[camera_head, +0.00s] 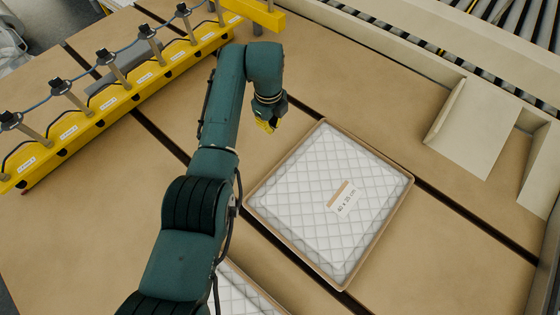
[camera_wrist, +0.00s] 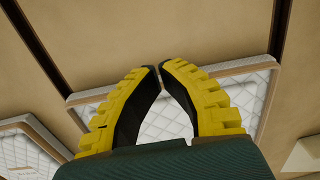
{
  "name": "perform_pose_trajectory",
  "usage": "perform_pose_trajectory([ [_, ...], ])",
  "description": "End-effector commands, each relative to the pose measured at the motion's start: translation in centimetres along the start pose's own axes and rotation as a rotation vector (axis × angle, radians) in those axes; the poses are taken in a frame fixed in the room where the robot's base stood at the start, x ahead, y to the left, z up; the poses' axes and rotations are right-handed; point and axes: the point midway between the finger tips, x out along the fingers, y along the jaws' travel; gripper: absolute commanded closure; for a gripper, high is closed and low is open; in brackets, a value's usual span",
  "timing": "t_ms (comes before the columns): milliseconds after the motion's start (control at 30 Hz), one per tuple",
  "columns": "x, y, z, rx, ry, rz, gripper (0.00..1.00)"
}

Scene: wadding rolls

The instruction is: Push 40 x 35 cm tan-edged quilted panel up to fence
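The 40 x 35 cm tan-edged quilted panel (camera_head: 310,180) lies flat on the tan table, white with a label on top. My gripper (camera_head: 268,127) is beside its upper-left edge in the head view, apart from the label. In the wrist view the fingertips (camera_wrist: 159,68) meet at the panel's far edge, with nothing between them; the panel (camera_wrist: 165,122) shows behind the fingers and is partly hidden by them. Whether they touch it I cannot tell. A long yellow bar (camera_head: 130,95) with labels and posts runs along the upper left, apart from the panel; it may be the fence.
A second quilted panel (camera_head: 238,290) lies at the bottom, partly hidden by my arm; it also shows in the wrist view (camera_wrist: 28,150). Dark slots cross the table. A cream angled block (camera_head: 475,125) and rollers (camera_head: 500,25) are at the right. Bare table lies between panel and yellow bar.

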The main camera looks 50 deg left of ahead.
Motion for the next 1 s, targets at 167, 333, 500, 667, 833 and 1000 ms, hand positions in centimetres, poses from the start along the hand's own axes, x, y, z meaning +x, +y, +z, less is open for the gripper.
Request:
perform_pose_trajectory([
  [167,1.7,0.9,0.2,0.033,0.021,0.033,1.00],
  [333,5.1,1.0,0.1,0.032,0.021,0.033,1.00],
  [500,9.0,1.1,0.1,0.031,0.020,0.032,1.00],
  [667,10.3,1.0,-0.9,0.034,0.018,0.027,1.00],
  [833,10.4,1.2,-3.0,0.033,0.018,0.028,1.00],
  [1000,10.5,1.2,-3.9,0.030,0.018,0.029,1.00],
])
